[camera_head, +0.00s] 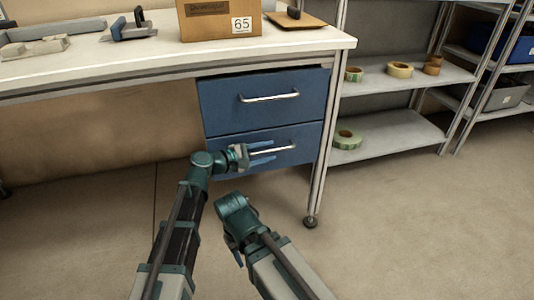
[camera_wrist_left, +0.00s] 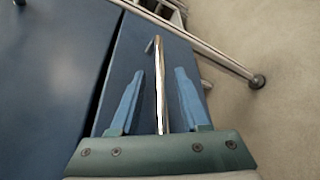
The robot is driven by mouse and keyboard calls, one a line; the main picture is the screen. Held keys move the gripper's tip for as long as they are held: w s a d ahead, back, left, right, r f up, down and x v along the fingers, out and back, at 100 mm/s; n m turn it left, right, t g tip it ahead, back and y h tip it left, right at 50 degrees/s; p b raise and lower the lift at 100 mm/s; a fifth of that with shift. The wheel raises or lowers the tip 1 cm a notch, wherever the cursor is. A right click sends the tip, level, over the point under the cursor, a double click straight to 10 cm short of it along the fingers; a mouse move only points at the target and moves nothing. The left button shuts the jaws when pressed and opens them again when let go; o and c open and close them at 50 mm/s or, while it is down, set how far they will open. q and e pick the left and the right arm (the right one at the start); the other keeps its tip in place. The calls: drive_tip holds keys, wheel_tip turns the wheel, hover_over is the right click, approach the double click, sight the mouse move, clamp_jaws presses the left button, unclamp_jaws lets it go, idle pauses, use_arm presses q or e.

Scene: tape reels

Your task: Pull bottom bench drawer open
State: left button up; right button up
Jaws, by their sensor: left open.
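The blue bottom bench drawer (camera_head: 308,138) sits under the bench, below the top drawer (camera_head: 222,105), and both look shut. Its silver bar handle (camera_head: 285,149) runs across its front. My left gripper (camera_head: 262,155) is open at the left part of this handle. In the left wrist view the handle (camera_wrist_left: 160,85) runs between the two blue fingers of my left gripper (camera_wrist_left: 160,100), with a gap on each side. My right arm (camera_head: 240,215) is low in front of the bench. Its gripper shows only in part, near the arm's lower left side.
The bench top (camera_head: 130,65) carries a cardboard box (camera_head: 215,25) marked 65, a clipboard (camera_head: 293,18) and tools. A bench leg (camera_head: 326,150) stands right of the drawers. A shelf (camera_head: 390,137) beyond it holds several tape reels. The floor (camera_head: 420,230) in front is clear.

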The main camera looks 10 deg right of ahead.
use_arm(q)
drive_tip(key=shift+d, duration=0.15)
clamp_jaws()
idle(1.4)
